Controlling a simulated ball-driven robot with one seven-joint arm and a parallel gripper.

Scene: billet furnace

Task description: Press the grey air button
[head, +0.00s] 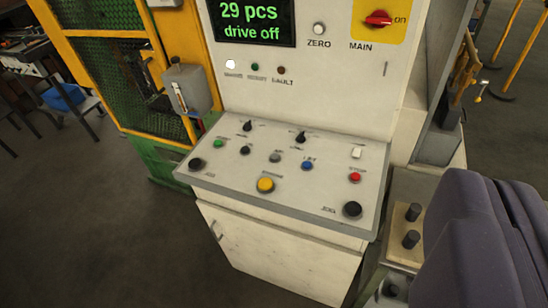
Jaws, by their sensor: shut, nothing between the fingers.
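A grey button (275,157) sits near the middle of the sloped control panel (230,181), between a small black button (245,150) and a blue button (307,165). Its label is too small to read. A yellow button (265,185) lies in front of it, nearer to me. My gripper (488,176) shows as two dark purple-grey fingers close together at the lower right. It is shut and empty. In the picture it lies well right of the grey button and apart from the panel.
Green (218,143) and red (355,176) buttons and large black buttons (352,209) share the panel. Two black selectors (300,136) stand behind the grey button. The upright panel's display (252,22) reads "29 pcs drive off". Open floor (110,240) lies left.

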